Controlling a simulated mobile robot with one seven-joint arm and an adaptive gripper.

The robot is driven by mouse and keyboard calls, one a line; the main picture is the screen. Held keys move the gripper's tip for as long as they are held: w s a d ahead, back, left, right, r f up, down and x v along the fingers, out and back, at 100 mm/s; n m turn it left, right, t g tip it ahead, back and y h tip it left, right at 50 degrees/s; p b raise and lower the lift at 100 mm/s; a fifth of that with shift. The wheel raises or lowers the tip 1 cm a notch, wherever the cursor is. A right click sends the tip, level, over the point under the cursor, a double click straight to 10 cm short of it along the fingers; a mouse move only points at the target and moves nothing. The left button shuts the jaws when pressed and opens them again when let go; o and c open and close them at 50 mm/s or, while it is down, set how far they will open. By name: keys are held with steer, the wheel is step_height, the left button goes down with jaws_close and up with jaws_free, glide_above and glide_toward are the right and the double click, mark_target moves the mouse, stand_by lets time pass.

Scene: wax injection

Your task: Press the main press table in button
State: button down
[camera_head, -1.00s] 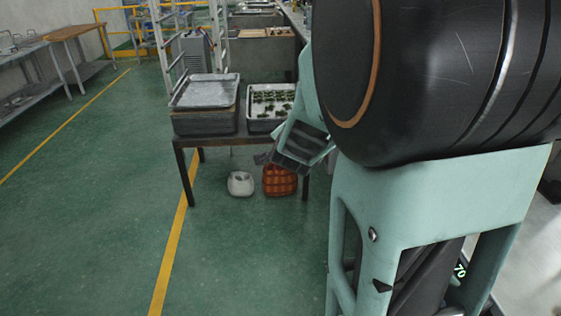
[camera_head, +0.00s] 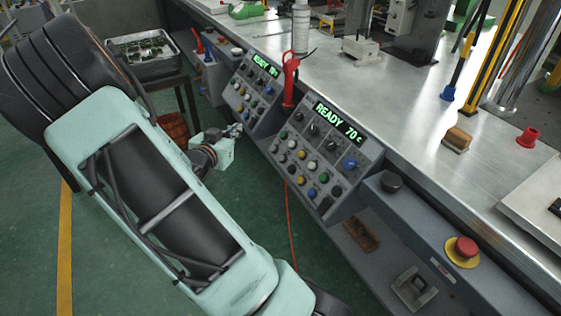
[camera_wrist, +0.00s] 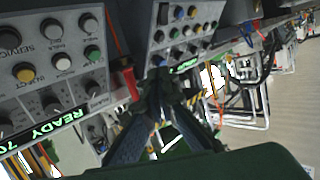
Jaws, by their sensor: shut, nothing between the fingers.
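Two grey control panels stand on the machine's front. The near panel (camera_head: 318,153) shows "READY 70 c" above knobs and several coloured buttons. The far panel (camera_head: 251,91) has a similar "READY" display. I cannot tell which button is the table in button; the labels are too small in the head view. My gripper (camera_head: 237,130) is small and partly hidden by my arm, beside the far panel's lower edge. In the wrist view my gripper (camera_wrist: 160,78) is shut and empty. Its tips appear in front of the far panel (camera_wrist: 184,32), apart from the near panel (camera_wrist: 50,60).
A red-handled tool (camera_head: 290,80) stands between the panels. A red emergency button (camera_head: 465,247) and a black knob (camera_head: 391,181) sit on the near ledge. The metal worktop (camera_head: 400,110) lies behind the panels. A tray (camera_head: 143,52) stands at back left. Green floor is open left.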

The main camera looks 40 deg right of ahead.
mark_target(274, 148)
steer(key=f, duration=0.1)
steer(key=s+d+f, duration=0.1)
steer(key=shift+s+d+f+g+h+b, duration=0.1)
steer(key=shift+s+f+g+h+b, duration=0.2)
steer(key=shift+f+b, duration=0.1)
steer(key=shift+f, duration=0.1)
steer(key=s+d+f+b, duration=0.1)
steer(key=d+f+b, duration=0.4)
steer(key=d+b, duration=0.1)
steer(key=shift+s+d+f+b, duration=0.25)
steer(key=shift+s+b, duration=0.1)
steer(key=shift+b, duration=0.4)
stand_by(0.9)
steer(key=shift+d+f+b, duration=0.25)
steer(key=shift+d+b, duration=0.05)
steer(key=shift+d, duration=0.05)
